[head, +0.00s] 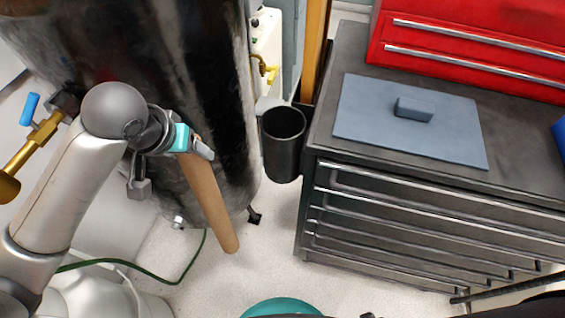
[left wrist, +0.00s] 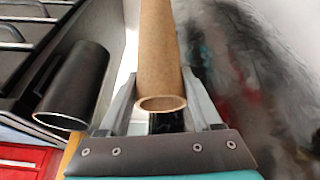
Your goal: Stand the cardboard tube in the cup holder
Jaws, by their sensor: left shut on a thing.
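The brown cardboard tube (head: 210,205) hangs steeply in the head view, its lower end leaning a little to the right. My left gripper (head: 203,150) is shut on it near its upper end. In the left wrist view the tube (left wrist: 160,50) runs away between the two fingers (left wrist: 158,102), its hollow near end facing the camera. The black cup holder (head: 284,160) is a round open cup fixed at the left side of the tool cabinet, to the right of the tube and apart from it. It also shows in the left wrist view (left wrist: 78,85). My right gripper is not in view.
The dark tool cabinet (head: 420,215) carries a blue-grey mat (head: 365,110) with a small block (head: 414,109) and a red toolbox (head: 470,45). A large dark metal tank (head: 180,60) stands close behind the tube. Bare floor lies below the cup holder.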

